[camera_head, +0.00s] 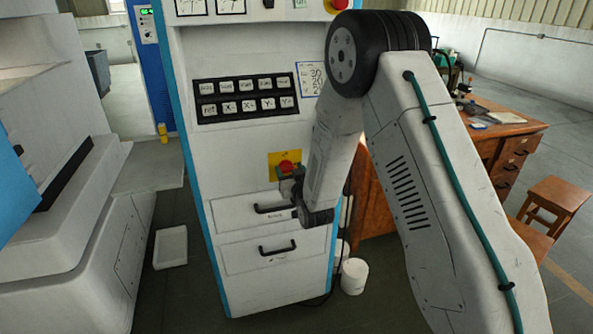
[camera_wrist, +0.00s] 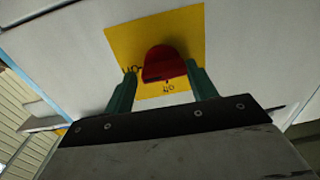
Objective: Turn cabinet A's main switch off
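The main switch is a red knob (camera_wrist: 164,62) on a square yellow plate (camera_wrist: 188,22) in the wrist view. The knob looks tilted, and small dark marks beside it are hard to read. In the head view the red knob (camera_head: 287,166) and yellow plate (camera_head: 275,159) are on the front of the white cabinet (camera_head: 225,155), above the upper drawer. My gripper (camera_wrist: 160,76) has its two green fingers on either side of the knob. A gap shows at the left finger; the right finger is very close to the knob, and contact cannot be told.
A black button panel (camera_head: 248,97) is above the switch. Two drawers with black handles (camera_head: 277,247) are below it. A white bucket (camera_head: 354,276) stands at the cabinet's foot. A white tray (camera_head: 170,247) lies at left. A wooden desk (camera_head: 500,145) and stool (camera_head: 556,197) are at right.

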